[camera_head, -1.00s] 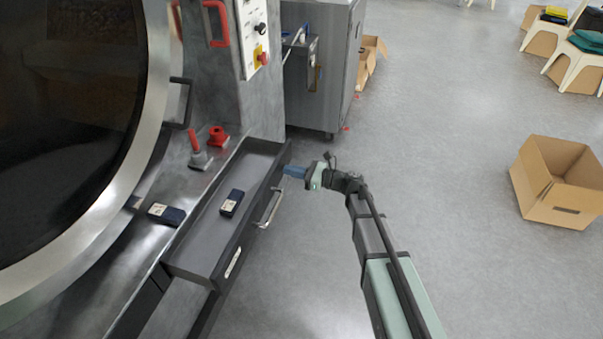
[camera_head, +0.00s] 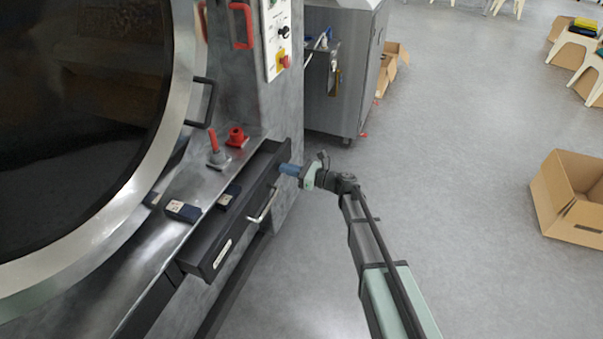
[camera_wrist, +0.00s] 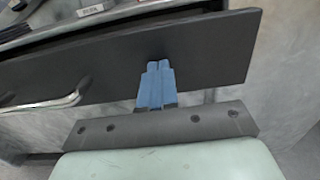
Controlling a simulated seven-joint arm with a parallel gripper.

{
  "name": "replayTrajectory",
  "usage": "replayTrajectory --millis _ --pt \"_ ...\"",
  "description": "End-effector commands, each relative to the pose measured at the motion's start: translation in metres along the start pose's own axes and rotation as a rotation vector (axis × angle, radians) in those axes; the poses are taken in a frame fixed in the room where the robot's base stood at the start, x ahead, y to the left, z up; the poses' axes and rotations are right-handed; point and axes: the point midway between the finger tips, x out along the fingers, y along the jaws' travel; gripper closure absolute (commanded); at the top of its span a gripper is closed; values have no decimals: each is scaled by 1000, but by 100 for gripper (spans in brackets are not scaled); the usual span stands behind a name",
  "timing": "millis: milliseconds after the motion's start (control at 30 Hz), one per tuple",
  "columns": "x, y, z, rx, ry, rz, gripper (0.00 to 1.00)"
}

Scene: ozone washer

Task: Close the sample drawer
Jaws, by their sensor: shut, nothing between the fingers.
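The sample drawer (camera_head: 216,263) is a dark tray in the front of the washer, and it stands partly out. Its dark front panel has a metal bar handle (camera_head: 263,207), which also shows at the left in the wrist view (camera_wrist: 45,104). A small dark box (camera_head: 229,195) is in the drawer near the washer edge. My gripper (camera_head: 283,168) is shut and empty, with its blue fingers at the far end of the drawer front. In the wrist view the shut fingertips (camera_wrist: 158,66) meet or nearly meet the panel, to the right of the handle.
A second dark box (camera_head: 183,211) lies on the washer ledge, beside a red-handled lever (camera_head: 214,147) and a red knob (camera_head: 237,137). The round door (camera_head: 185,95) is at the left. A cardboard box (camera_head: 570,200) stands far right; the floor between is clear.

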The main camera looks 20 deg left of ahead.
Motion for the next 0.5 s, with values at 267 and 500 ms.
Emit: replayTrajectory --millis 267,500 --pt "57 -1 0 0 -1 2 100" --pt "81 -1 0 0 -1 1 100"
